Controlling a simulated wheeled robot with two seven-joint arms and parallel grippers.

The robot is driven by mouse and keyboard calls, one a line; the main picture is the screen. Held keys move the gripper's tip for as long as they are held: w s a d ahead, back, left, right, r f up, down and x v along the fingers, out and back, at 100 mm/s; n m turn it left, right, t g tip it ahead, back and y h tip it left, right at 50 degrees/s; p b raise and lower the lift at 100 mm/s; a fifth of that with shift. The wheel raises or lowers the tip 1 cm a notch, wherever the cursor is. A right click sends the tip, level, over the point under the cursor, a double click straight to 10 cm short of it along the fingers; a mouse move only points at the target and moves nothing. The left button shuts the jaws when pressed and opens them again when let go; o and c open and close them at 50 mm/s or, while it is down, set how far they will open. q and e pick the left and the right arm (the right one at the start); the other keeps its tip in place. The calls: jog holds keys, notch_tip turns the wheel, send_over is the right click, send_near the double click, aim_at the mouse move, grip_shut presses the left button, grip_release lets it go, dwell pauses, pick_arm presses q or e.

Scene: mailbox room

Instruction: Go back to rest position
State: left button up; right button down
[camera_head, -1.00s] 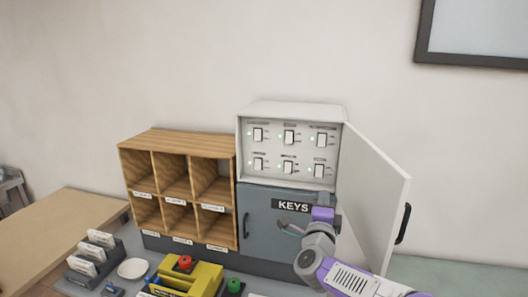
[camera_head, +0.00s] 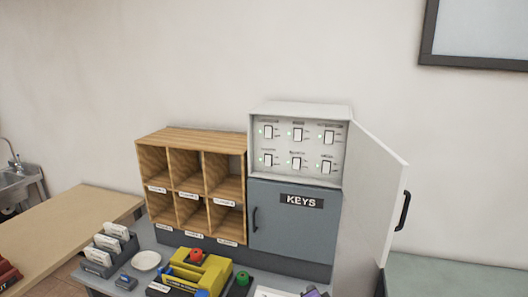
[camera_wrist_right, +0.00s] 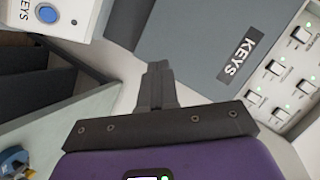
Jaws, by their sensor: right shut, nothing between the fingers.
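My right gripper shows only as a small purple part (camera_head: 312,292) at the bottom edge of the head view. In the right wrist view its two dark fingers (camera_wrist_right: 159,82) are together, with nothing between them. That view also shows the grey KEYS cabinet (camera_wrist_right: 190,45) and the switch panel (camera_wrist_right: 272,85) beyond the fingers. My left gripper is not in view.
The white switch box (camera_head: 300,109) stands on the KEYS cabinet (camera_head: 290,225); its door (camera_head: 372,190) hangs open to the right. Wooden pigeonholes (camera_head: 190,137) stand left. The counter in front holds a yellow device (camera_head: 215,270), a white dish (camera_head: 146,261) and card holders (camera_head: 98,257).

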jog(key=s+a+f+n+g+y+b, duration=0.1)
jog(key=s+f+n+g, duration=0.25)
jog(key=s+f, duration=0.6)
jog(key=s+a+f+n+g+y+b, duration=0.15)
jog(key=s+f+g, duration=0.35)
jog(key=f, duration=0.8)
jog(key=s+a+f+n+g+y, duration=0.1)
jog(key=s+f, duration=0.3)
jog(key=s, duration=0.5)
jog(key=s+a+f+n+g+y, duration=0.1)
jog(key=s+f+n+g, duration=0.2)
jog(key=s, duration=0.7)
jog(key=shift+x, duration=0.9)
jog(key=shift+d+g, duration=0.1)
jog(key=shift+g, duration=0.15)
